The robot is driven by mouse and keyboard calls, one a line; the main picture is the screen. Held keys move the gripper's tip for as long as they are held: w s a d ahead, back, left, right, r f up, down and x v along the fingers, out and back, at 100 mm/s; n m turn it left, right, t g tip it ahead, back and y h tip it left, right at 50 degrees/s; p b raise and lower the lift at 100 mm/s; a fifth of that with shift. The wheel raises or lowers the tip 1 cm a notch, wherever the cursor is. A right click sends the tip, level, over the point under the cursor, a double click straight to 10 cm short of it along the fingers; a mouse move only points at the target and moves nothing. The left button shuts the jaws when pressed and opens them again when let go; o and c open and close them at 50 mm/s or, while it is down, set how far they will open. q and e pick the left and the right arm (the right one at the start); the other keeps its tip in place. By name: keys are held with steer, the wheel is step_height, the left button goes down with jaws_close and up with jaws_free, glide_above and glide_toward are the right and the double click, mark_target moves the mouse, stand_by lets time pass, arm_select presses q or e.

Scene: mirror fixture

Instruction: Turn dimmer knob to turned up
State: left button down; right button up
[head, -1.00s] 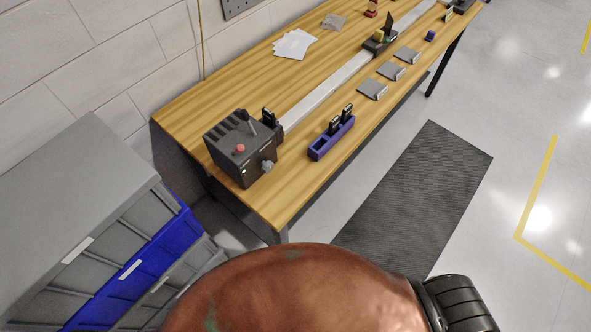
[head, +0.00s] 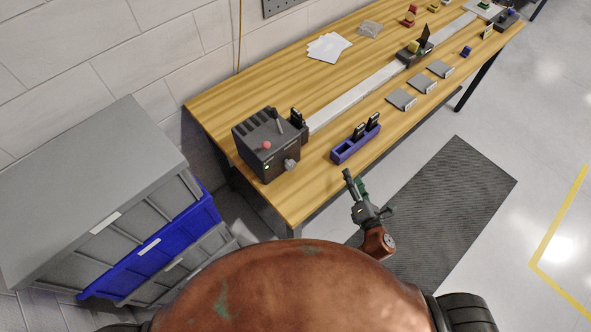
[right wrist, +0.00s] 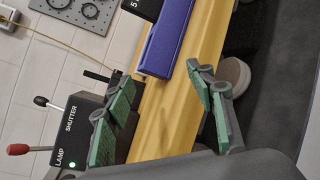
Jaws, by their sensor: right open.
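A black box (head: 265,145) stands at the near left end of the wooden bench. A grey dimmer knob (head: 290,165) sticks out of its front face. A red-tipped lever (head: 266,146) is on its top. In the right wrist view the box (right wrist: 84,128) is labelled LAMP and SHUTTER, with a green light lit; I cannot make out the knob there. My right gripper (head: 355,181) is open and empty, off the bench's front edge, to the right of the knob and apart from it. Its green-padded fingers (right wrist: 163,85) are spread in the right wrist view. My left gripper is not in view.
A purple holder (head: 344,151) with black pieces stands on the bench right of the box. A metal rail (head: 350,97) runs along the bench. Grey and blue drawers (head: 150,250) stand at the left. The floor mat (head: 455,190) in front is clear.

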mark_target(292, 167)
steer(key=a+r+n+y, duration=0.1)
steer(key=a+n, duration=0.2)
steer(key=a+n+y, duration=0.2)
steer(key=a+n, duration=0.1)
steer(key=a+r+n+y, duration=0.1)
steer(key=a+n+y, duration=0.1)
steer(key=shift+s+a+r+n, duration=0.1)
steer(key=shift+a+r+n, duration=0.2)
steer(key=shift+a+n, duration=0.1)
steer(key=a+n+y, duration=0.1)
steer(key=a+n, duration=0.1)
steer(key=s+a+n+g+y, duration=0.1)
steer(key=a+n, duration=0.1)
steer(key=s+a+n+y, duration=0.1)
steer(key=a+n, duration=0.1)
steer(key=shift+a+r+n+y, duration=0.25)
steer(key=shift+a+n+y, duration=0.05)
steer(key=shift+n+y, duration=0.1)
steer(key=shift+g, duration=0.3)
steer(key=x, duration=0.3)
steer(key=p+x, duration=0.1)
steer(key=x, duration=0.2)
steer(key=shift+w+a, duration=0.1)
steer(key=shift+a, duration=0.35)
steer(key=shift+w+a+f+p, duration=0.1)
steer(key=shift+w+a+p, duration=0.2)
steer(key=shift+w, duration=0.15)
steer(key=shift+c, duration=0.6)
steer(key=c, duration=1)
steer(key=shift+c, duration=0.2)
